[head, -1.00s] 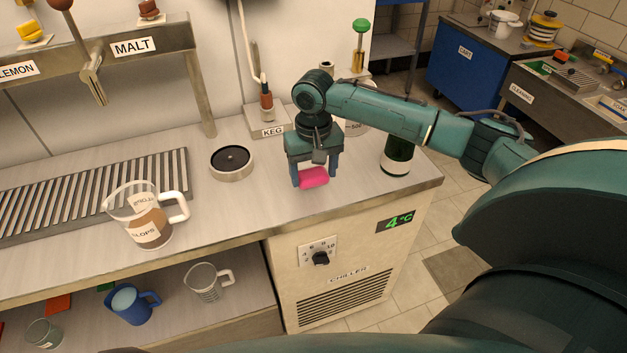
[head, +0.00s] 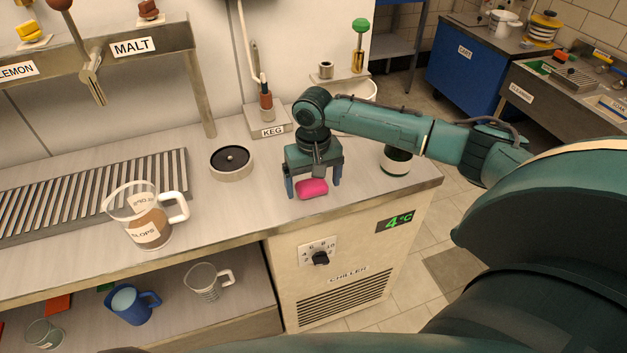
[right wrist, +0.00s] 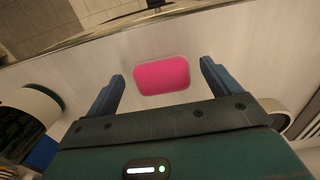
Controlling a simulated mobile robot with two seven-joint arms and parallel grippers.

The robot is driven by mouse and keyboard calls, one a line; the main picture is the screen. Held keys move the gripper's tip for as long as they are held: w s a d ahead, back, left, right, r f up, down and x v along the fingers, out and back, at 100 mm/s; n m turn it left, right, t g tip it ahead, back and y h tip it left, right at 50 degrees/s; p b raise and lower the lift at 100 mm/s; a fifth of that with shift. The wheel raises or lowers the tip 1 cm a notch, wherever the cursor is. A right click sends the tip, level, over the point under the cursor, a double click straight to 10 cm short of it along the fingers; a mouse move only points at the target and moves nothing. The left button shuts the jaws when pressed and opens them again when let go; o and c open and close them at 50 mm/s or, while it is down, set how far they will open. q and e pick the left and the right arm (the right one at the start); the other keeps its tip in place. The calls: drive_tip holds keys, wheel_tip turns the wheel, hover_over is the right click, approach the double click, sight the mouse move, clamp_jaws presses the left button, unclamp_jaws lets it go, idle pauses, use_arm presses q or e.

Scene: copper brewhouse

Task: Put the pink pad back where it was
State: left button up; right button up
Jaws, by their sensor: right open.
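The pink pad (head: 312,188) lies on the pale counter near its front edge, above the chiller front. My right gripper (head: 314,189) points down over it with its fingers spread, one on each side. In the right wrist view the pad (right wrist: 161,75) sits between the fingertips of the open right gripper (right wrist: 163,69), with a gap on both sides. It looks flat, with rounded corners. My left gripper is not in view.
A round black-topped disc (head: 231,162) and a slops jug (head: 150,222) stand to the left. The KEG block (head: 271,123) is behind. The counter between disc and gripper is clear.

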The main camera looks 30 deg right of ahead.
sight(313, 187)
drive_tip(key=shift+r, duration=0.1)
wheel_tip(313, 187, up, 12)
idle(0.4)
drive_tip(key=shift+a, duration=0.1)
idle(0.5)
drive_tip(key=s+a+f+n+t+y, duration=0.2)
drive_tip(key=s+a+f+n, duration=0.4)
drive_tip(key=s+a+f, duration=0.65)
drive_tip(key=s+d+f+m+t+h, duration=0.1)
drive_tip(key=s+d+f+t+h, duration=0.15)
drive_tip(key=s, duration=0.95)
drive_tip(key=w+a+f+t+y, duration=0.3)
drive_tip(key=w+a+f+t, duration=0.2)
drive_tip(key=w+f+t, duration=0.1)
drive_tip(key=shift+a+f+n+y, duration=0.3)
drive_tip(key=shift+a+f+y, duration=0.05)
drive_tip(key=shift+f, duration=0.45)
